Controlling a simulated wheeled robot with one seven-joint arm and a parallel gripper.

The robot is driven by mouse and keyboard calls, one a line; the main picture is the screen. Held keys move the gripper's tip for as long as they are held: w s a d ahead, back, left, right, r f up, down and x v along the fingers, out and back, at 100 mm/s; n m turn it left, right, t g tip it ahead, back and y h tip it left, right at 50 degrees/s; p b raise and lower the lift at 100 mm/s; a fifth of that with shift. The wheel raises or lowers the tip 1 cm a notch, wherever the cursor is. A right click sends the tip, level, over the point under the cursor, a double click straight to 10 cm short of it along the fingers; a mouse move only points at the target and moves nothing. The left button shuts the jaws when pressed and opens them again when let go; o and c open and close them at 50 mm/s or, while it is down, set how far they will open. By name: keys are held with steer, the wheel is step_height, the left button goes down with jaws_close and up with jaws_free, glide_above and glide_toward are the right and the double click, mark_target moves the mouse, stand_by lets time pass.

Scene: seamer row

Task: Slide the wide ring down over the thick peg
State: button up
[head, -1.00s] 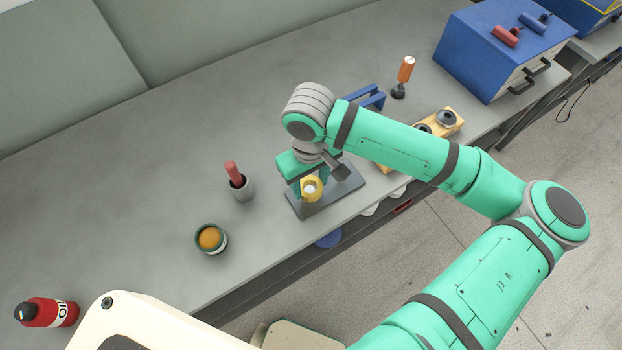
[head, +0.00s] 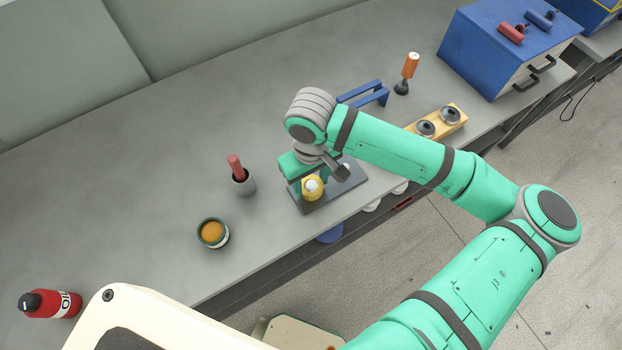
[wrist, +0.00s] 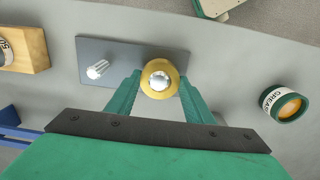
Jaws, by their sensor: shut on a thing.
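The wide ring is yellow (wrist: 147,78) and sits between the two green fingers of my gripper (wrist: 160,80), which is shut on it. It also shows in the head view (head: 313,195). The pale metal top of the thick peg (wrist: 160,82) shows inside the ring's hole, and in the head view the peg top (head: 312,185) stands up through the yellow. The ring appears to be around the peg. Its height above the dark base plate (wrist: 120,50) is hard to tell. A thinner ribbed peg (wrist: 97,69) stands bare on the same plate.
A grease tin (head: 213,232) and a grey cup with a red-handled tool (head: 243,184) stand left of the plate. A wooden block with round metal parts (head: 456,121), a blue bracket (head: 375,96) and an orange-handled tool (head: 410,66) stand to the right. The bench edge is close in front.

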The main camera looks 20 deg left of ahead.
steer(key=shift+a+f, duration=0.1)
steer(key=shift+f, duration=0.65)
steer(key=o, duration=1.2)
steer(key=shift+r, duration=0.1)
step_height(320, 180, up, 11)
steer(key=shift+f, duration=0.2)
steer(key=shift+w, duration=0.1)
